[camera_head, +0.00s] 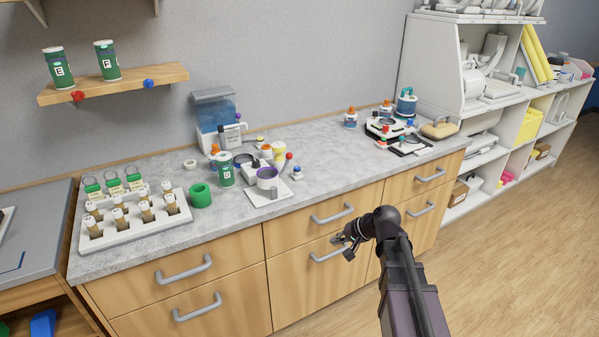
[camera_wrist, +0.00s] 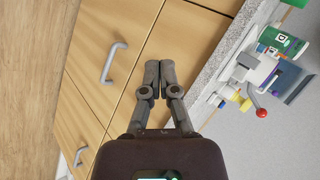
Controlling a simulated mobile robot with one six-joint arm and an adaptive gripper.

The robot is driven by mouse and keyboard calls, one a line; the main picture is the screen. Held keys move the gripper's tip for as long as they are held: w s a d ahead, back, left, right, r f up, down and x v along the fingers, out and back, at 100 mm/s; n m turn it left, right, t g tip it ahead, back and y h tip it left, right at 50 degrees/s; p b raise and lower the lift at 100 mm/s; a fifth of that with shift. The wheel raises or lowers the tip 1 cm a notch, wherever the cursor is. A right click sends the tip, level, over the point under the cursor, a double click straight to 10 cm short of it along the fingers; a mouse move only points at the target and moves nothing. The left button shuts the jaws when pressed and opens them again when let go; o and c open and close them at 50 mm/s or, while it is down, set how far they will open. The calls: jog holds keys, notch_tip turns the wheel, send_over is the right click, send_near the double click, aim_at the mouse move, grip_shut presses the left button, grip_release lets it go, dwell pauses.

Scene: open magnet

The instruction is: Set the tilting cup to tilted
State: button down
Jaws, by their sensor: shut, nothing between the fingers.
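What looks like the tilting cup (camera_head: 267,178), purple-rimmed and white, sits on a white base with a grey post near the counter's front edge, in the middle of the head view. It looks upright. In the wrist view the items around it are crowded at the right, and I cannot pick the cup out surely. My gripper (camera_head: 340,240) is in front of the drawers, right of the cup and lower than the countertop, apart from everything. In the wrist view its two fingers (camera_wrist: 160,68) are together and empty.
A green canister marked D (camera_head: 225,170) and a green ring (camera_head: 201,195) stand left of the cup. A red-knobbed lever (camera_head: 289,157) rises behind it. A rack of vials (camera_head: 132,232) is at the left. Drawer handles (camera_head: 333,213) stick out near my gripper.

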jog(key=w+a+r+m+t+y+b, duration=0.1)
jog(key=w+r+m+t+y+b, duration=0.2)
jog(key=w, duration=0.7)
jog(key=w+a+r+m+t+y+b, duration=0.2)
jog(key=w+m+t+b, duration=0.4)
jog(key=w+m, duration=0.3)
jog(key=shift+w+r+m+t+y+b, duration=0.3)
jog(key=shift+w+r+t+y+b, duration=0.25)
jog(key=shift+y, duration=0.55)
jog(key=shift+a, duration=0.15)
jog(key=p+x, duration=0.2)
jog(key=x, duration=0.7)
jog(key=shift+w+r, duration=0.1)
jog(key=shift+w+a+r+p, duration=0.1)
jog(key=shift+a+r+p, duration=0.3)
jog(key=shift+a, duration=0.25)
jog(key=shift+s+a+r+p, duration=0.1)
jog(key=shift+a+r+p, duration=0.3)
jog(key=shift+a, duration=0.25)
jog(key=shift+w+a+r+p, duration=0.1)
jog(key=shift+a+r+p, duration=0.25)
jog(key=shift+a, duration=0.3)
